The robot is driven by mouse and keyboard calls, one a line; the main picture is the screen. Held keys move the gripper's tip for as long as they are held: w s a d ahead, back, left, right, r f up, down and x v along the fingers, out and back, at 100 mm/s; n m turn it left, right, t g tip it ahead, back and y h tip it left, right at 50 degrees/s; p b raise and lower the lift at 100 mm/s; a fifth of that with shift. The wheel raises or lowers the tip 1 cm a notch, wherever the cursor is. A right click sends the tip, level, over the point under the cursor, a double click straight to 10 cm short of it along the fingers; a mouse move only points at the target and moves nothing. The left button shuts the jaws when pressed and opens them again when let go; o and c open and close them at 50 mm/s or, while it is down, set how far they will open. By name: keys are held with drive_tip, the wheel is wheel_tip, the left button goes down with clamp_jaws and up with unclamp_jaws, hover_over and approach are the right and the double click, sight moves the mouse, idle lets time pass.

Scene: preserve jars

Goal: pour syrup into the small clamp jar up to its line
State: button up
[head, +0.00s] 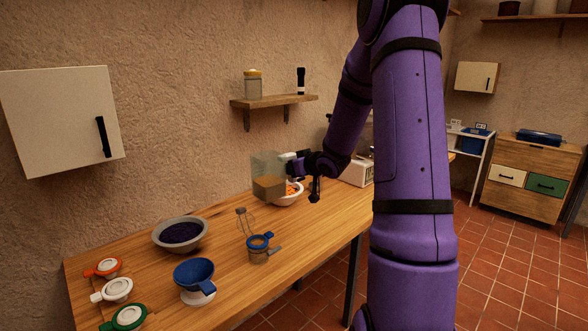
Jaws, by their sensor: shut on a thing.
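My gripper (296,168) is shut on a clear, square-sided jug (268,163) and holds it above the table near the back edge. Brown syrup (269,188) fills the lower part of the jug, which looks about upright. A small glass clamp jar (258,254) with a blue ring stands on the table, in front of and below the jug. A clear lid with wire (245,222) stands up behind its mouth. The jar's fill line and contents are too small to make out. The jug is apart from the jar.
A blue funnel (194,273) sits on a white base left of the jar. A grey bowl of dark berries (180,234) and a white bowl with orange pieces (288,199) stand farther back. Orange (103,267), white (117,289) and green (129,317) ringed lids lie at left.

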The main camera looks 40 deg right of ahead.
drive_tip(key=shift+d+f+n+h, duration=0.15)
drive_tip(key=shift+f+n, duration=0.1)
drive_tip(key=shift+f, duration=0.45)
drive_tip(key=shift+d+f+n+h, duration=0.15)
drive_tip(key=shift+f+n, duration=0.1)
drive_tip(key=shift+f, duration=0.4)
drive_tip(key=shift+r, duration=0.1)
drive_tip(key=shift+d+r+n+h, duration=0.2)
drive_tip(key=shift+r+n+h, duration=0.2)
drive_tip(key=shift+r+n, duration=0.15)
drive_tip(key=shift+f+n+h, duration=0.35)
drive_tip(key=shift+f+n, duration=0.25)
drive_tip(key=shift+f, duration=0.75)
drive_tip(key=shift+f+n+h, duration=0.35)
drive_tip(key=shift+f+n, duration=0.2)
drive_tip(key=shift+f, duration=0.75)
drive_tip(key=shift+a+r+n, duration=0.2)
drive_tip(key=shift+n, duration=0.1)
